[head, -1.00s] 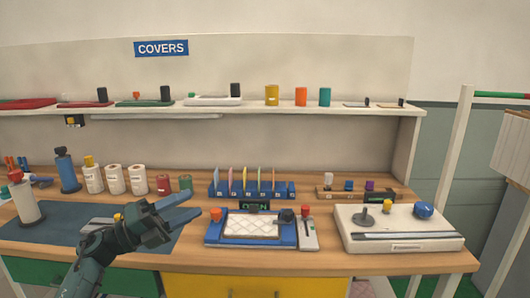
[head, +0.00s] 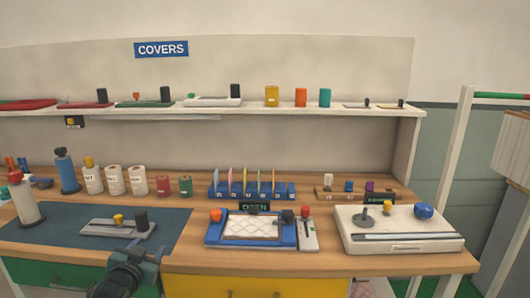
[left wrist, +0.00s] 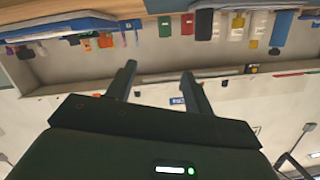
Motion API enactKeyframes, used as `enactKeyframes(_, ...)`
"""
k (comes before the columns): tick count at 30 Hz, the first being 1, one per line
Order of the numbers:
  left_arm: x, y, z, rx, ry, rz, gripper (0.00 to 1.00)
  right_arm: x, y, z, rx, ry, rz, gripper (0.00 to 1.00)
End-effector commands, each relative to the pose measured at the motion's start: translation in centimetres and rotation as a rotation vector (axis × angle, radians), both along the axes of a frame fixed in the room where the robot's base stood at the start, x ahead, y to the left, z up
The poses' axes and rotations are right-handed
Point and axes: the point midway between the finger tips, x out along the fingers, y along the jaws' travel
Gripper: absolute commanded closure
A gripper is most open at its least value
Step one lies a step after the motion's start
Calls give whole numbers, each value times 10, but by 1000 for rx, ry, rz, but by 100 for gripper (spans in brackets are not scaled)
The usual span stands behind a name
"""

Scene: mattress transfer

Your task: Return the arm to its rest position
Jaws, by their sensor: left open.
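My left gripper (head: 135,252) is low in the head view, in front of the workbench's front edge below the dark mat. In the left wrist view its two fingers (left wrist: 158,82) stand apart with nothing between them. That view looks upside down toward the shelf and bench. A quilted white mattress (head: 252,228) lies in the blue tray (head: 210,239) at the middle of the bench, apart from the gripper. My right gripper is not in view.
The dark mat (head: 60,232) holds a grey device with yellow and black knobs (head: 117,229). Bottles and rolls (head: 114,180) stand behind it. A blue rack (head: 252,192) is behind the tray. A white machine (head: 400,229) stands at right. The covers shelf (head: 350,110) spans the back.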

Motion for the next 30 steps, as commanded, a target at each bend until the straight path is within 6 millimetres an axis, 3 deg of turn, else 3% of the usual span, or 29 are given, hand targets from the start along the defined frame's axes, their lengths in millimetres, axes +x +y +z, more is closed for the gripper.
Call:
enactKeyframes(1,-19,-14,-25,-10,36,-21,48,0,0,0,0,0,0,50)
enactKeyframes(5,-75,-49,-79,-43,121,-75,48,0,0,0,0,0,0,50)
enactKeyframes(9,-158,-92,-130,-106,230,-133,48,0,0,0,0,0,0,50)
enactKeyframes(12,-219,-118,-153,-159,305,-160,48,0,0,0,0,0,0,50)
enactKeyframes(15,-271,-139,-164,-210,367,-176,48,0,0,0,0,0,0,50)
enactKeyframes(18,-308,-152,-168,-250,412,-182,48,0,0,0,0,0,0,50)
enactKeyframes(23,-337,-161,-167,-282,447,-186,48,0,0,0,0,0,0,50)
enactKeyframes(30,-340,-162,-168,-285,451,-186,48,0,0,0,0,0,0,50)
